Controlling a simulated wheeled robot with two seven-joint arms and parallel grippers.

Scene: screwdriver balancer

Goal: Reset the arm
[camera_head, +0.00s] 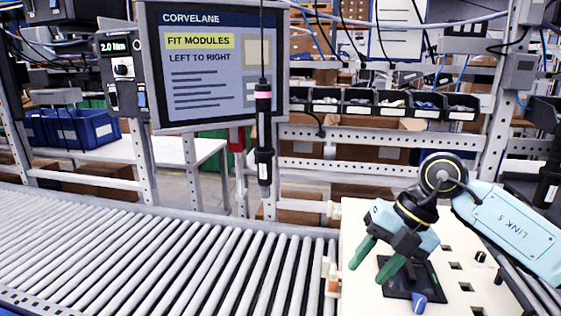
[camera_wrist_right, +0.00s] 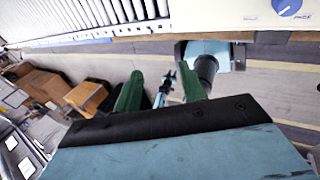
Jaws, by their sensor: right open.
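My right gripper (camera_head: 370,266) hangs over the cream board (camera_head: 362,225) at the right of the head view. Its two green fingers are apart with nothing between them, and they also show in the wrist view (camera_wrist_right: 160,90). Below and beside the fingers, a black plate (camera_head: 398,289) lies on the board with a blue knob (camera_head: 419,302) at its front. The blue knob also shows at the top right of the wrist view (camera_wrist_right: 286,6). A black screwdriver (camera_head: 264,135) hangs upright on a cable, left of my right arm and apart from it. My left gripper is not in view.
A roller conveyor (camera_head: 180,258) fills the left and centre, with no items on it. A screen (camera_head: 215,70) reads "FIT MODULES LEFT TO RIGHT". A torque display (camera_head: 116,47) reads 2.0 Nm. Small parts bins (camera_head: 392,103) line the rear rail. The board has several square holes.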

